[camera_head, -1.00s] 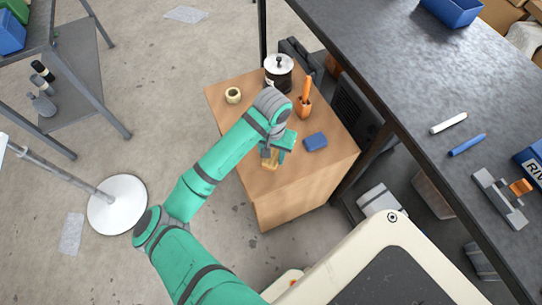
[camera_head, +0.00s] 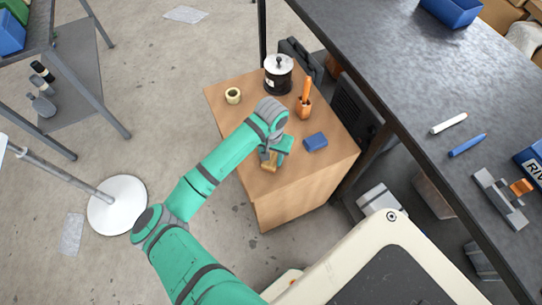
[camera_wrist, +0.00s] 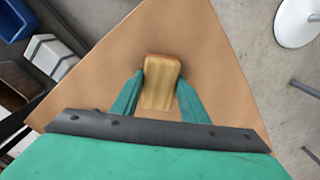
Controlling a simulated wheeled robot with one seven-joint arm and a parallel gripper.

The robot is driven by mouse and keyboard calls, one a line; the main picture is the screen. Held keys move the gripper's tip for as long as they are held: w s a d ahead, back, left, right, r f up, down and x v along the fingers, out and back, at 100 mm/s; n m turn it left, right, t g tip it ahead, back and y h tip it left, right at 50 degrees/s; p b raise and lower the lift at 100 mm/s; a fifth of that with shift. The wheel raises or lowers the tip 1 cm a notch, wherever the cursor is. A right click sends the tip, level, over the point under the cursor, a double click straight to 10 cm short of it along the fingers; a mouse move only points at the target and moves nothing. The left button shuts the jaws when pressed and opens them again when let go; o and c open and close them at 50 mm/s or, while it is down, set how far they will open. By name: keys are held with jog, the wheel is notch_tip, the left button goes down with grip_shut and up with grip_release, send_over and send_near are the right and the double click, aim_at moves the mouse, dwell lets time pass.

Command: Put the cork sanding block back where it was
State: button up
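The cork sanding block (camera_wrist: 162,82) is a small tan block with a grooved face. In the wrist view it lies between the two green fingers of my gripper (camera_wrist: 160,92), which appear to meet its sides near the tips. In the head view my gripper (camera_head: 272,154) points down over the front left part of the wooden cabinet top (camera_head: 320,170). The block (camera_head: 269,165) shows just below the fingers, low over the top or on it; whether it touches the wood is hard to tell.
A dark workbench (camera_head: 400,70) stands at the right. The cabinet's front area is clear.

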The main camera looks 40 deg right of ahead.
aim_at(272, 158)
jog(key=o, duration=0.4)
jog(key=shift+w, duration=0.1)
jog(key=shift+a, duration=0.1)
jog(key=shift+r, duration=0.1)
notch_tip(272, 158, up, 12)
jog(key=shift+r, duration=0.1)
